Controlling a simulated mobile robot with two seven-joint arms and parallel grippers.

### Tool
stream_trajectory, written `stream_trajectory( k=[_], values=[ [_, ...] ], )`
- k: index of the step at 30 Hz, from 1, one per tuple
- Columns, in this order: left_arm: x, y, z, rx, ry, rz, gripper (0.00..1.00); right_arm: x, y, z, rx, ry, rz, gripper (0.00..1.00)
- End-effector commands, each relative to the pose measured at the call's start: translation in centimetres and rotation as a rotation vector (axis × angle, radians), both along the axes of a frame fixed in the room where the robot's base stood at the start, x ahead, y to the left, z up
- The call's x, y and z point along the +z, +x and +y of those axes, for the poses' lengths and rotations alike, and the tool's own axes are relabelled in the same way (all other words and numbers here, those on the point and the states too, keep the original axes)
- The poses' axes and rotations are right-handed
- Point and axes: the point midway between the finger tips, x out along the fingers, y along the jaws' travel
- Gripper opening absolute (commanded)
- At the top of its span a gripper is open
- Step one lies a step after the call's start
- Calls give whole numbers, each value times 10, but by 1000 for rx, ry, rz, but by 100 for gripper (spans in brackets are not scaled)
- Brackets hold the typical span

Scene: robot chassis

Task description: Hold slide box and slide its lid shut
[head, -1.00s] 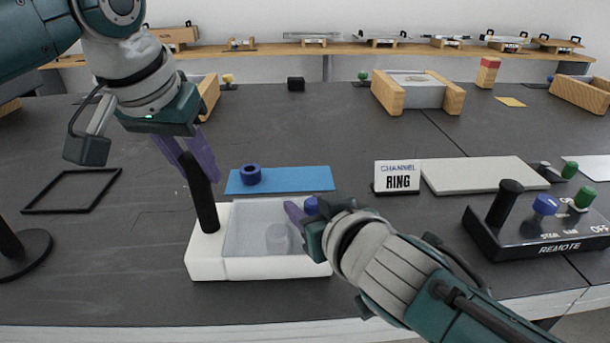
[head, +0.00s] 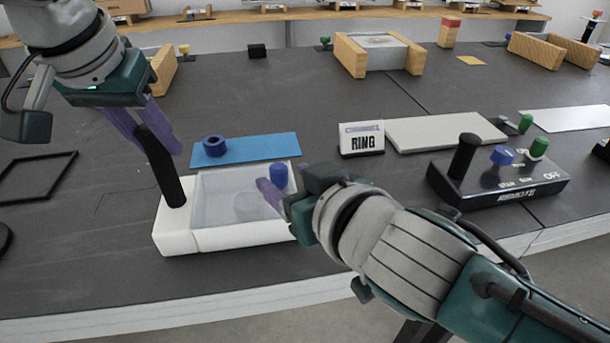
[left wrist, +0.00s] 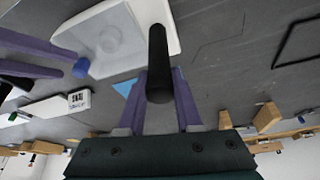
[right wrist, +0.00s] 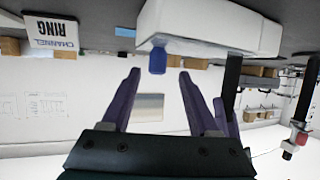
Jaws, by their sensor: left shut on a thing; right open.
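The slide box (head: 170,240) is white, with a black upright handle (head: 165,172) at its left end. Its translucent lid (head: 225,190) lies over the tray, and a pale round shape shows through it. A blue knob (head: 278,175) stands near the lid's right end. My left gripper (head: 150,130) is shut on the handle; the left wrist view shows the handle (left wrist: 158,65) between its fingers. My right gripper (head: 270,198) is open beside the knob, on its near side. In the right wrist view the knob (right wrist: 158,60) lies just beyond the fingertips, lined up with the gap.
Behind the box lies a blue mat (head: 250,150) with a blue ring (head: 214,146). To the right are a CHANNEL RING sign (head: 361,139), a grey plate (head: 440,131) and a black REMOTE console (head: 500,180). A black frame (head: 40,175) lies at left.

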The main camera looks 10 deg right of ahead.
Motion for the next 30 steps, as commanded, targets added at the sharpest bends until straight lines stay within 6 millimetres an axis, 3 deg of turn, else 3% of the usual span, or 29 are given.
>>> stream_trajectory(
  k=[12, 28, 29, 30],
  values=[
    [-3, -2, 0, 0, 1, 7, 0, 22, -52, -15, 3, 1, -1, 61],
    [-3, -2, 0, -1, 1, 7, 0, 26, -59, -17, 3, 1, -1, 61],
    [-3, -2, 0, -1, 1, 7, 36, 26, -59, -17, 3, 1, -1, 61],
    [-2, -2, 0, -1, 1, 7, 40, 26, -59, -17, 3, 1, -1, 61]
  ],
)
